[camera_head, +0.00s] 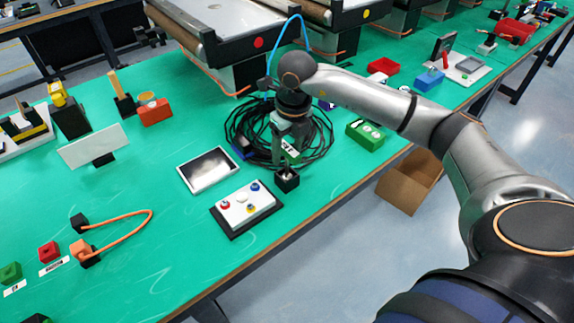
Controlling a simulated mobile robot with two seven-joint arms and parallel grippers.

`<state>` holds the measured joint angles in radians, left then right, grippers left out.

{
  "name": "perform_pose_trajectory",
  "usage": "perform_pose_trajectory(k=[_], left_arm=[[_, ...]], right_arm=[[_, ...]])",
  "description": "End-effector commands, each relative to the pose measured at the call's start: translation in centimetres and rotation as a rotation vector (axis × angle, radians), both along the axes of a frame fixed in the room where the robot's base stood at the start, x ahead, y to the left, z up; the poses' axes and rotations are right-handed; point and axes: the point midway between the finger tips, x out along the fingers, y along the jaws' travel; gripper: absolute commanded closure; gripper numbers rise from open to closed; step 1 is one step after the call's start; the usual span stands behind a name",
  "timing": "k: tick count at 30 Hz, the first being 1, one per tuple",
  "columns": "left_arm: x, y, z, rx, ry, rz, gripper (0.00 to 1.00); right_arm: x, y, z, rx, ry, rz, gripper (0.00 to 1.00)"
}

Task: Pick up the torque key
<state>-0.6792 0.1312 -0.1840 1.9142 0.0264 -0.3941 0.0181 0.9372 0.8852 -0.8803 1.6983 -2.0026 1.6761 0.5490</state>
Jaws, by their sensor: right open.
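My right arm reaches in from the right, and my right gripper (287,150) points down over the coiled black cable on the green bench. It is open. A small black box-shaped holder (287,181) sits just below the fingers. A small green and white labelled piece (291,152) shows at the fingers; I cannot tell whether it is between or behind them. I cannot single out the torque key for certain; it may be hidden by the gripper or in the holder. My left gripper is not in view.
A button panel (244,209) and a flat tablet (207,169) lie left of the holder. The black cable coil (316,150) surrounds the gripper area. A green bin (366,134) stands right. Conveyors (225,45) line the back.

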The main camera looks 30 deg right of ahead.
Motion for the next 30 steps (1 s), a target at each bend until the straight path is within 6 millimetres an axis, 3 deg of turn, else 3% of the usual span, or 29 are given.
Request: perform_pose_trajectory(k=[6, 14, 30], left_arm=[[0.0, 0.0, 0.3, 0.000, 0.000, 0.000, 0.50], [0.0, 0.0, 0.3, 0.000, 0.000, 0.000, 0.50], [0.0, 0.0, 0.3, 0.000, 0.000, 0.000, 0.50]], right_arm=[[0.4, 0.1, -2.7, 0.000, 0.002, 0.000, 0.38], [0.5, 0.1, -3.0, 0.000, 0.000, 0.000, 0.38], [0.5, 0.1, -2.9, 0.000, 0.000, 0.000, 0.97]])
